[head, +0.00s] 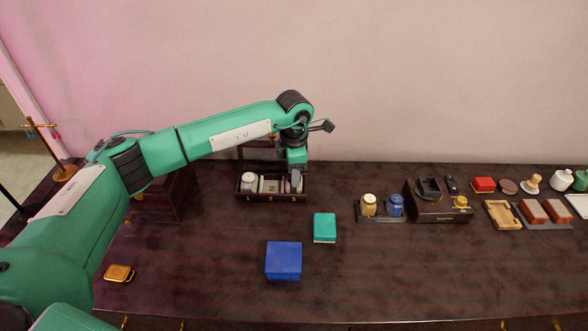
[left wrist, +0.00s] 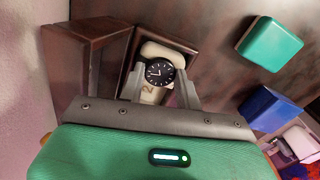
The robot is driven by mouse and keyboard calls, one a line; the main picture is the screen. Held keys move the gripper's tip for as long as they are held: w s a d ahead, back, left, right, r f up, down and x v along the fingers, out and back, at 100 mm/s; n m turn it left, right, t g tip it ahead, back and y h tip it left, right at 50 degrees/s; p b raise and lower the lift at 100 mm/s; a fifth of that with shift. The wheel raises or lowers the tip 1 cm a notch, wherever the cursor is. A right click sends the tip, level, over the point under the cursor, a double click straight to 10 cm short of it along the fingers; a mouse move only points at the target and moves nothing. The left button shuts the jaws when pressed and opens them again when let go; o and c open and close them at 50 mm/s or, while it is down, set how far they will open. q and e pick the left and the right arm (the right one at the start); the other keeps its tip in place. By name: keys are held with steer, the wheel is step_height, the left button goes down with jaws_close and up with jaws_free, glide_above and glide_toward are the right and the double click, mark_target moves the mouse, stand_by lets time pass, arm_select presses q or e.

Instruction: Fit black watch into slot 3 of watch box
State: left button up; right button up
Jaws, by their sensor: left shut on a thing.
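The watch box (head: 272,199) is a dark open tray with its lid up at the back of the dresser, with numbered compartments in a row. A pale item fills the left compartment and a pale cushion shows in the middle one. My left gripper (head: 296,183) points down at the right compartment, slot 3. In the left wrist view its fingers (left wrist: 160,86) are shut on the black watch (left wrist: 158,70), round and dark-faced, over the box (left wrist: 127,70). The head view hides most of the watch. I cannot tell whether it touches the slot floor. My right gripper is not in view.
A teal box (head: 324,226) and a blue box (head: 284,259) stand in front of the watch box. A dark wooden case (head: 160,198) stands to its left. A stand with two jars (head: 380,214) is to the right. The front right of the dresser is clear.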

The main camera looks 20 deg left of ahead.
arm_select(q)
steer(key=shift+f, duration=0.15)
steer(key=o, duration=1.1)
steer(key=shift+r, duration=0.8)
step_height(320, 180, up, 11)
steer(key=b, duration=0.1)
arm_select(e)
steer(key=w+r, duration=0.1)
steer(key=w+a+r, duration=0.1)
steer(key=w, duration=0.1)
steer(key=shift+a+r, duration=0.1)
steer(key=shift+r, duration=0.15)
arm_select(q)
steer(key=shift+f, duration=0.15)
